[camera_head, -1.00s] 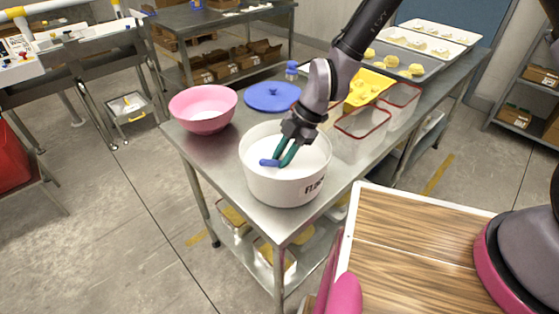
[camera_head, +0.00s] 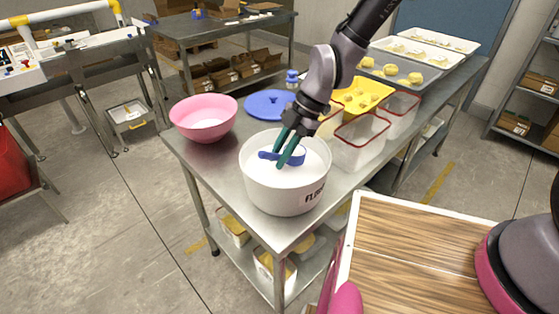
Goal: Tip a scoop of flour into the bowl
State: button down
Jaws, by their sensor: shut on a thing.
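A white tub (camera_head: 270,190) lettered as flour stands near the corner of the steel table, with white flour (camera_head: 259,170) inside. My gripper (camera_head: 283,155) is over the tub with its green fingers shut on a blue scoop (camera_head: 297,158). The scoop is at or just above the flour, within the tub's rim; I cannot tell whether it touches the flour or what it holds. The pink bowl (camera_head: 203,119) stands on the table to the left of the tub, its inside pale at the bottom.
A blue lid (camera_head: 270,104) lies behind the tub, near a small blue-capped bottle (camera_head: 292,77). Clear red-rimmed containers (camera_head: 357,145) stand close on the right, with a yellow tray (camera_head: 363,93) behind. Bare table (camera_head: 195,150) shows in front of the bowl.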

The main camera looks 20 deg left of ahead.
jog(key=shift+r, duration=3.75)
